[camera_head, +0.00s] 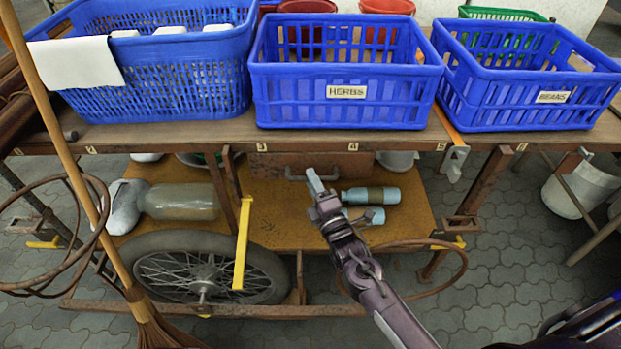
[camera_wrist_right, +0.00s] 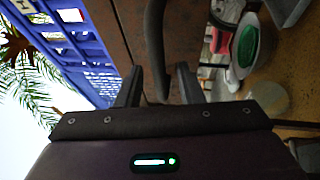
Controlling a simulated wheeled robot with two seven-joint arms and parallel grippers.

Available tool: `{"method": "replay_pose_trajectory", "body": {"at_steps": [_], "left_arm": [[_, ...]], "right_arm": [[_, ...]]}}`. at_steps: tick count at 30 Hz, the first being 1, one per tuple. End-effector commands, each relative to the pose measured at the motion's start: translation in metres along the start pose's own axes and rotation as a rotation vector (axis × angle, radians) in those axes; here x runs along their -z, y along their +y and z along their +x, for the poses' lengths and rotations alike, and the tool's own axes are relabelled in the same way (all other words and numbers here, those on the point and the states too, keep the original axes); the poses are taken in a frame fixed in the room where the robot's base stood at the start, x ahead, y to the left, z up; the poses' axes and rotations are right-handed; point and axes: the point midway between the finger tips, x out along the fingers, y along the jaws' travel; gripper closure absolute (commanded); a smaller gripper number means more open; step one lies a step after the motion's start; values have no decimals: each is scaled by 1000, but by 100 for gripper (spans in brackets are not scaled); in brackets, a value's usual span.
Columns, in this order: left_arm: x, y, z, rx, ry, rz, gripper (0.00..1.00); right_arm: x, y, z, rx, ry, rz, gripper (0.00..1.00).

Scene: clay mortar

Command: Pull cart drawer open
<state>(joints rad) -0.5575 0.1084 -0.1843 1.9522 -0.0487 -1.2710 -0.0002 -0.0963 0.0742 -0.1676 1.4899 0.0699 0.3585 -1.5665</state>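The cart drawer (camera_head: 330,163) is a rusty brown front under the tabletop, below the middle blue crate. It looks shut. A grey metal handle (camera_head: 293,178) sticks out from its lower part. My right gripper (camera_head: 314,181) is at the right part of this handle. In the right wrist view the gripper (camera_wrist_right: 160,88) has its two dark fingers apart, and the curved handle bar (camera_wrist_right: 154,45) runs between them with a gap on each side. The brown drawer front (camera_wrist_right: 128,25) lies beyond the bar. My left gripper is not in view.
Blue crates, among them the HERBS crate (camera_head: 346,85), stand on the wooden cart top (camera_head: 200,134). On the lower shelf (camera_head: 265,245) lie blue-grey bottles (camera_head: 370,196) and a glass jar (camera_head: 181,201). A spoked wheel (camera_head: 200,268) and a broom (camera_head: 143,310) are at the left.

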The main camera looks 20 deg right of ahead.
Motion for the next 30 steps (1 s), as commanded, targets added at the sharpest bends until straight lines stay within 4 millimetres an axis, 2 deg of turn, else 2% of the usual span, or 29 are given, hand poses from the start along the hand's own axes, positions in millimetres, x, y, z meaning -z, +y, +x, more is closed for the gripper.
{"method": "replay_pose_trajectory", "body": {"at_steps": [4,13,14,21,30], "left_arm": [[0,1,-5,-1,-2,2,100],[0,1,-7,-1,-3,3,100],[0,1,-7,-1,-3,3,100],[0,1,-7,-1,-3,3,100],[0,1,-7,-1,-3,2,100]], "right_arm": [[0,0,14,0,0,-1,66],[0,-1,17,2,0,-1,66],[0,0,17,2,0,-1,67],[0,0,17,2,1,-1,99],[0,0,17,2,1,-1,100]]}}
